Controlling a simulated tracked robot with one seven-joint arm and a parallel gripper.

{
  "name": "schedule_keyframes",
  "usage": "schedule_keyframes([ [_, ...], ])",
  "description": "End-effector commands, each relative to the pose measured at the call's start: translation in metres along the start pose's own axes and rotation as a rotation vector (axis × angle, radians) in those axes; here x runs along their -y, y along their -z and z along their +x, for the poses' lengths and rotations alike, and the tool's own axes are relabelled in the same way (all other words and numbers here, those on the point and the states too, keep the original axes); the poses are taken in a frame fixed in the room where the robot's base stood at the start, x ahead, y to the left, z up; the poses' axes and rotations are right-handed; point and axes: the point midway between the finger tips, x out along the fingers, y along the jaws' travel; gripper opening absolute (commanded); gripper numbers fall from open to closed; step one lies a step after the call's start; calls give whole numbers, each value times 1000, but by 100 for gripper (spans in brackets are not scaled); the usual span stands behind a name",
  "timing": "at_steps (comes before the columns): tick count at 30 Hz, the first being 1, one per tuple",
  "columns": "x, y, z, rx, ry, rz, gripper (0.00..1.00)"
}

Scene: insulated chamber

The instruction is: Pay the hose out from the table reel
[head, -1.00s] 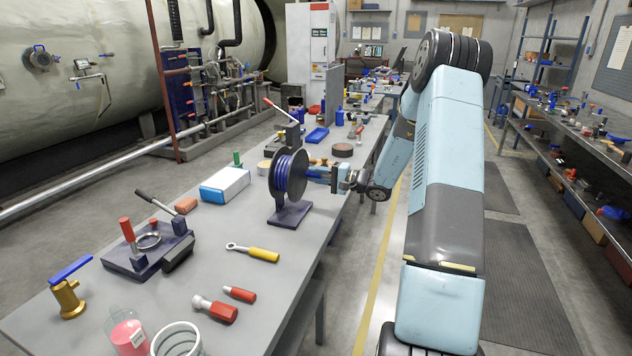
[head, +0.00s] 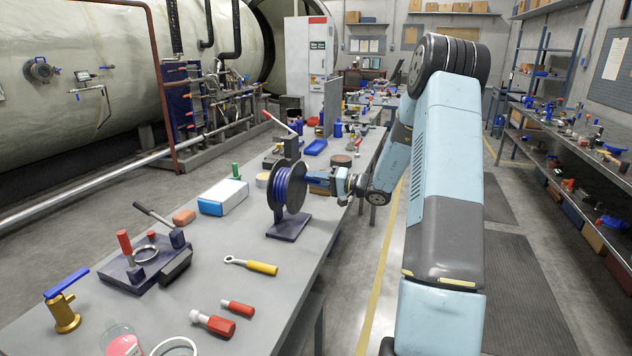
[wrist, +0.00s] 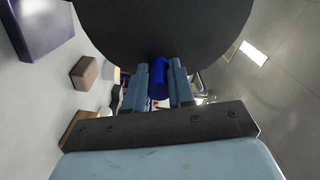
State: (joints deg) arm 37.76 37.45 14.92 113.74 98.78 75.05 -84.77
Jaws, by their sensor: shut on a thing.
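The table reel (head: 290,185) stands upright on its dark base (head: 289,225) on the grey table, with blue hose (head: 279,188) wound between its black flanges. My gripper (head: 318,182) is at the right side of the reel, close to the flange. The dark flange (wrist: 165,30) fills the top of that view and hides the hose winding. I cannot tell how the held piece joins the winding.
On the grey table (head: 180,262), a blue-and-white box (head: 223,197) and a clamp fixture (head: 147,262) lie left of the reel. A yellow-handled wrench (head: 252,266) and red-handled tools (head: 214,323) lie in front. The aisle (head: 378,265) right of the table is clear.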

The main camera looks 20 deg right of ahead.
Motion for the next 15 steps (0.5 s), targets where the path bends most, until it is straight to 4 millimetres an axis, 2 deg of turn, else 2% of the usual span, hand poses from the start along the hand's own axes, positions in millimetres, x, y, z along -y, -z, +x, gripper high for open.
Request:
schedule_keyframes([
  [7, -2, -2, -2, 3, -3, 4, 0],
  [8, -2, -2, -2, 3, -3, 5, 25],
  [15, -1, -2, 0, 3, -1, 3, 48],
])
